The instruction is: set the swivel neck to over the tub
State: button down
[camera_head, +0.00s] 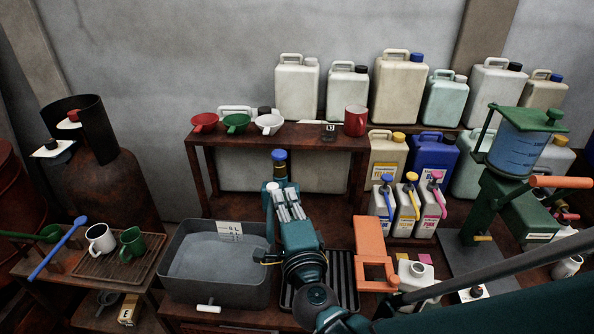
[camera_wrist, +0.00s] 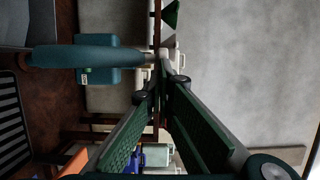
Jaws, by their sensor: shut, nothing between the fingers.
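The tub (camera_head: 175,288) is a dark grey open basin with a labelled back wall, on the low bench left of centre. A fixture with a blue top (camera_head: 279,156), probably the swivel neck's post, rises just beyond my gripper (camera_head: 279,188); my gripper hides most of it. In the wrist view, a teal rounded arm (camera_wrist: 70,57), probably the neck, runs sideways with a teal block behind it. The tub's grey edge (camera_wrist: 28,18) seems to show above its left end. My gripper (camera_wrist: 166,72) is shut and empty, its tips close to the arm's right end; contact is unclear.
A slatted tray (camera_head: 347,280) lies right of the tub, beside an orange stand (camera_head: 371,245). A shelf (camera_head: 245,138) with funnels and a red mug (camera_head: 355,121) stands behind.

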aim_at(269, 192)
jog(key=shift+s+a+b, duration=0.15)
jog(key=shift+a+b, duration=0.15)
jog(key=shift+a, duration=1.55)
jog(key=w+a+b, duration=0.1)
jog(key=w+a, duration=0.1)
jog(key=a, duration=0.6)
jog(key=shift+a, duration=0.2)
jog(key=shift+s+d, duration=0.1)
jog(key=shift+s, duration=0.05)
jog(key=s+p, duration=0.1)
jog(key=s, duration=1.1)
jog(key=shift+s+a+p, duration=0.25)
jog(key=shift+s+p, duration=0.1)
jog(key=shift+s, duration=0.05)
